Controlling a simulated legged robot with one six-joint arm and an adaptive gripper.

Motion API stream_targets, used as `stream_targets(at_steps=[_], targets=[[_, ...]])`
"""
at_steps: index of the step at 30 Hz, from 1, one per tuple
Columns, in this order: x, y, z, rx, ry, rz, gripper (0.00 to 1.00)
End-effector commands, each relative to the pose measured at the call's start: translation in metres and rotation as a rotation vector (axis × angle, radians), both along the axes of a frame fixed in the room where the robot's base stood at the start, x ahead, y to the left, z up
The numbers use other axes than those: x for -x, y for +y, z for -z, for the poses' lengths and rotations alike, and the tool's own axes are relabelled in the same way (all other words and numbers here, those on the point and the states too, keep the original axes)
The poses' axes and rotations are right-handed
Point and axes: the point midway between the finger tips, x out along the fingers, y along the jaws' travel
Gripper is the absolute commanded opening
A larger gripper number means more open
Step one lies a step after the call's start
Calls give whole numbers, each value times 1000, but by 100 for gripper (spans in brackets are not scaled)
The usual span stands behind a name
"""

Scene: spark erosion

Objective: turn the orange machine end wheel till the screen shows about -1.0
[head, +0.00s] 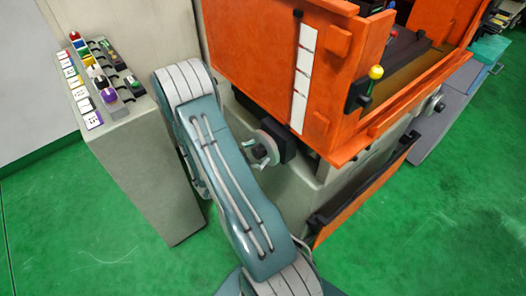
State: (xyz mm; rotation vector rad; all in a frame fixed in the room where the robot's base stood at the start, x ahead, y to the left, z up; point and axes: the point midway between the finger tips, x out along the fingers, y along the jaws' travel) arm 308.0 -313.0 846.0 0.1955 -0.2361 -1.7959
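No contact with the wheel can be seen. No screen with a readable number is in view.
A grey pedestal (150,165) with coloured knobs and buttons stands left of my arm. A yellow-topped lever (375,73) sticks out from the orange panel. Green floor (440,220) is clear at lower right.

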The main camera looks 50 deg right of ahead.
Motion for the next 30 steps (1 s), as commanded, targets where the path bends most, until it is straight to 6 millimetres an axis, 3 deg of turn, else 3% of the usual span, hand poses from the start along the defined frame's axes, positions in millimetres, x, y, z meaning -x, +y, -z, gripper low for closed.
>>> stream_targets(at_steps=[8, 30], targets=[[-1, 5, -1, 3, 1, -1, 99], [-13, 54, -2, 5, 2, -3, 99]])
